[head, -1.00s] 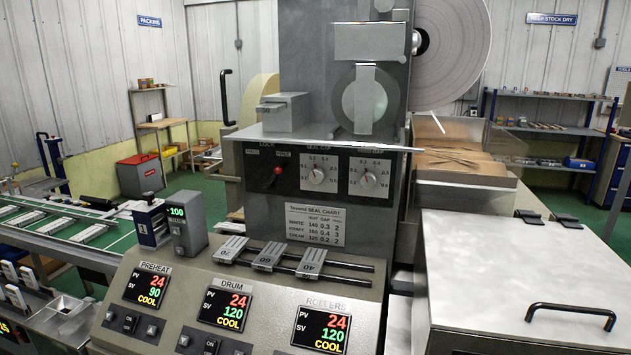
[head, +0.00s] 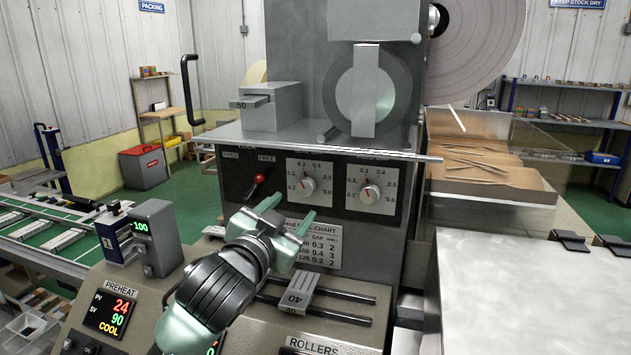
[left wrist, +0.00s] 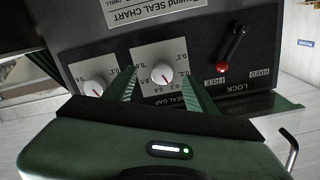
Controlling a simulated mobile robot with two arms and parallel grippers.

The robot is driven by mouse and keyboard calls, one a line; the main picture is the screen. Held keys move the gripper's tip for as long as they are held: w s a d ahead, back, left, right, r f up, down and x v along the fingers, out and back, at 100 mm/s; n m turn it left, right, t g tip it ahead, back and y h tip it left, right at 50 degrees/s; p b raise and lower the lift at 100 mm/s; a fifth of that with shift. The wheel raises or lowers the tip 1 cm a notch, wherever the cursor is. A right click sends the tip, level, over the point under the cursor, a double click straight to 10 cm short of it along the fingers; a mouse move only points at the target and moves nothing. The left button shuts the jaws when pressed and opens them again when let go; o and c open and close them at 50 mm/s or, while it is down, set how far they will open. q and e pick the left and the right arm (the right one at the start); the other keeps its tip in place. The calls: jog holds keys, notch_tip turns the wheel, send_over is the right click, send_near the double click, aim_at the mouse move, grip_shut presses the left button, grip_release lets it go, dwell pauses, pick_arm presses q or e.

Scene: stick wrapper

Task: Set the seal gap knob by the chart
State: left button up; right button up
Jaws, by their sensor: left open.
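The seal gap knob (head: 305,187) is the left of two white-dialled knobs on the machine's black panel. Its red mark points upward, near 0.3. My left gripper (head: 291,212) is open and empty, in front of and below this knob. In the left wrist view, the seal gap knob (left wrist: 162,72) appears between the spread fingers (left wrist: 160,92), apart from them. The seal chart (head: 325,246) is below the dials, its left part hidden by my gripper; visible gap values are 0.3, 0.4 and 0.2. My right gripper is not in view.
A second knob (head: 370,194) is to the right. The lock lever's red ball (head: 259,178) is to the left, near FREE. A metal ledge (head: 330,148) overhangs the panel. Below are rails with a sliding block marked 40 (head: 298,290) and control displays (head: 110,312).

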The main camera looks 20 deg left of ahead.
aim_at(304, 188)
pick_arm(q)
jog(key=w+r+p, duration=0.1)
jog(key=w+r, duration=0.1)
jog(key=w, duration=0.1)
jog(key=shift+w+p, duration=0.1)
jog(key=shift+p, duration=0.25)
jog(key=w, duration=0.2)
jog(key=shift+w+d+f, duration=0.15)
jog(key=shift+w+f, duration=0.1)
jog(key=shift+w, duration=0.15)
jog(key=shift+w+p, duration=0.3)
jog(key=shift+c, duration=1.2)
grip_shut()
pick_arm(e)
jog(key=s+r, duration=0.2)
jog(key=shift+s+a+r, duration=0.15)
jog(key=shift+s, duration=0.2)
